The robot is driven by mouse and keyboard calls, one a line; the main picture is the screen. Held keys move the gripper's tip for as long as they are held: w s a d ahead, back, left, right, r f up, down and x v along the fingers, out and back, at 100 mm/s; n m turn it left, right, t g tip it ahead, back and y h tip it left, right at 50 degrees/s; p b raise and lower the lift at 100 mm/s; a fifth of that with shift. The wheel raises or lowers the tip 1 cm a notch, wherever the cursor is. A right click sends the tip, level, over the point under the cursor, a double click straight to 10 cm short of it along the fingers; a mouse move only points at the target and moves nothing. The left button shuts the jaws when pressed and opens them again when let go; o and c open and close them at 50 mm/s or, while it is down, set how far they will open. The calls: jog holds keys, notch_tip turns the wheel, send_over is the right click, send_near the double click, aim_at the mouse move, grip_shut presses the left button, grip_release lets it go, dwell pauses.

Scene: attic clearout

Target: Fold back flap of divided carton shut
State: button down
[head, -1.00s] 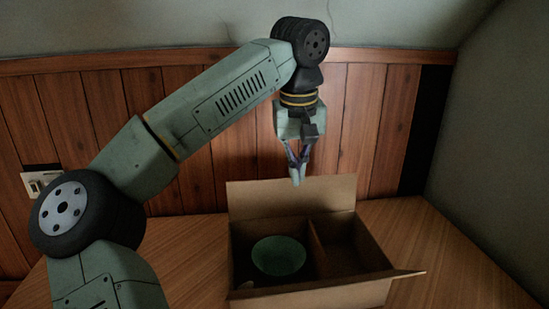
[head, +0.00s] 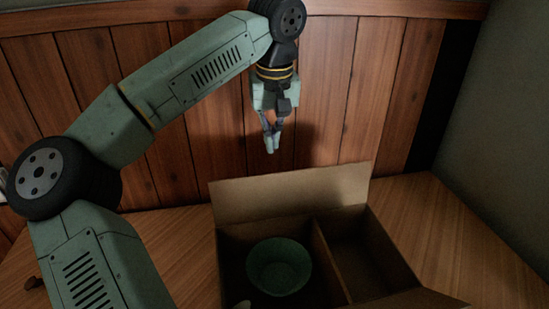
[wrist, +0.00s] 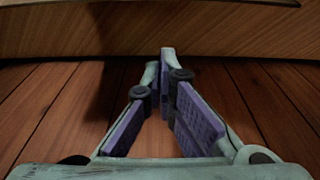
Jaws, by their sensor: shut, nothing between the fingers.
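The divided carton (head: 392,248) stands open on a wooden surface in the head view. Its back flap (head: 292,194) stands up from the back edge, lit on its front face. A divider (head: 328,262) splits the inside into left and right compartments. My gripper (head: 271,151) is shut and empty, pointing down. In the picture its tips are above the flap's top edge, seen against the plank wall and apart from the flap. The wrist view shows the closed fingers (wrist: 160,62) with purple pads. A thin light strip at that view's top edge may be carton; I cannot tell.
A green bowl (head: 279,267) sits in the left compartment, and the right one looks empty. A front flap (head: 425,299) sticks outward, partly cut off. The plank wall (head: 330,90) rises close behind the carton. Wooden surface (head: 465,240) is free on the right.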

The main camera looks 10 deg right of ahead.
aim_at(295, 193)
jog(key=s+f+p, duration=0.1)
jog(key=f, duration=0.1)
jog(key=s+f+p, duration=0.1)
jog(key=s+f, duration=0.1)
jog(key=shift+f+p, duration=0.2)
jog(key=shift+p, duration=0.1)
dwell(0.4)
